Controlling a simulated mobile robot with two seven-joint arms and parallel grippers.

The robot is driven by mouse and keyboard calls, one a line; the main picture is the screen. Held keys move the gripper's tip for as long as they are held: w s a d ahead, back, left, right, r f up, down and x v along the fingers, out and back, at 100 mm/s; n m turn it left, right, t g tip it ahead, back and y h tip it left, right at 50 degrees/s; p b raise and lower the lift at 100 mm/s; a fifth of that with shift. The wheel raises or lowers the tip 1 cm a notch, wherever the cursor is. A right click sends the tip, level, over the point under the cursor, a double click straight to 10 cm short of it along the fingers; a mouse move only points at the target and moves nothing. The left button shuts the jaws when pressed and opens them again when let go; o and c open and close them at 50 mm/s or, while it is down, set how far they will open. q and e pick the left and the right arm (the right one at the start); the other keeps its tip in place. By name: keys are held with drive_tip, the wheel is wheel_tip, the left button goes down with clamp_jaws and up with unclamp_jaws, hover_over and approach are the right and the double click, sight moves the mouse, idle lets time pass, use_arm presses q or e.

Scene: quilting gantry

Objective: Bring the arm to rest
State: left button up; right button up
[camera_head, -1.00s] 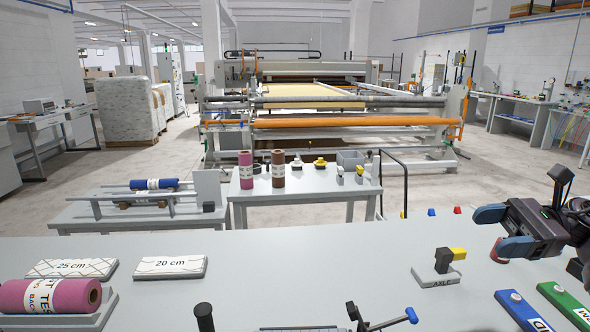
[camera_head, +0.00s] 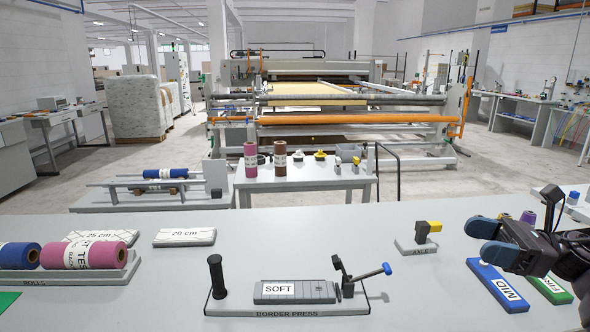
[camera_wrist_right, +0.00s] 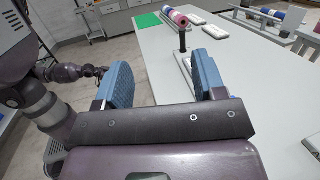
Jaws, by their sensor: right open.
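My right gripper (camera_head: 482,240) is at the right of the head view, above the grey table (camera_head: 400,285) near the MID block (camera_head: 497,285). Its blue fingers are apart with nothing between them. In the right wrist view the same open fingers (camera_wrist_right: 160,82) show, with the table beyond them. My left gripper is not in the head view. An arm of mine (camera_wrist_right: 40,95) shows at the left of the right wrist view, its gripper end too unclear to read.
The border press (camera_head: 285,308) with a SOFT block (camera_head: 293,291) stands at the table's front middle. The axle stand (camera_head: 416,247) is left of the gripper. The FIRM block (camera_head: 548,288) lies right of MID. The rolls tray (camera_head: 70,275) is at left.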

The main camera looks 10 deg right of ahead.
drive_tip(key=s+f+n+t+h, duration=0.2)
drive_tip(key=f+n+t+h, duration=0.3)
drive_tip(key=f+n+h, duration=0.85)
drive_tip(key=s+f+n+t+h, duration=0.2)
drive_tip(key=f+n+t+h, duration=0.4)
drive_tip(key=n, duration=1.5)
drive_tip(key=s+a+f+m+g, duration=0.4)
drive_tip(key=s+g, duration=0.1)
drive_tip(key=s, duration=0.2)
drive_tip(key=s+a+f+m+g, duration=0.4)
drive_tip(key=s+m+g, duration=0.1)
drive_tip(key=s, duration=0.3)
drive_tip(key=s+a+f+m+g, duration=0.3)
drive_tip(key=s+f+m+g, duration=0.1)
drive_tip(key=s, duration=0.3)
drive_tip(key=w+f+n+t+b, duration=0.1)
drive_tip(key=w+f+t+b, duration=0.1)
drive_tip(key=w+f+t, duration=0.5)
wheel_tip(320, 180, down, 4)
drive_tip(key=shift+w+a+t+y, duration=0.35)
drive_tip(key=shift+w+a+t, duration=0.05)
drive_tip(key=shift+w, duration=0.2)
